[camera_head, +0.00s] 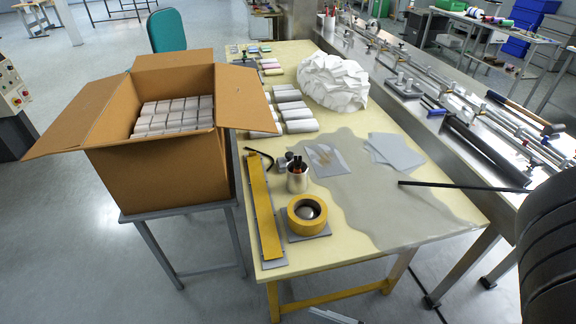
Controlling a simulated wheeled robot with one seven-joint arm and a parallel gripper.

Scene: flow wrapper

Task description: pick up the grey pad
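Several flat grey pieces lie on the yellow table (350,240), and I cannot tell for certain which is the grey pad. A square grey pad (325,236) shows under the yellow tape roll (299,224) near the front edge. Flat pale grey sheets (398,151), partly overlapping, lie at the right of the table. Another grey sheet (318,168) with a brownish patch lies left of them. My gripper is not clearly visible; a dark rounded part, likely of my arm, fills the lower right.
A metal cup (297,179) with tools stands behind the tape roll. A long yellow bar (263,205) lies along the left edge. An open carton (160,165) stands left. A thin dark rod (460,187) crosses the right side. The front right tabletop looks clear.

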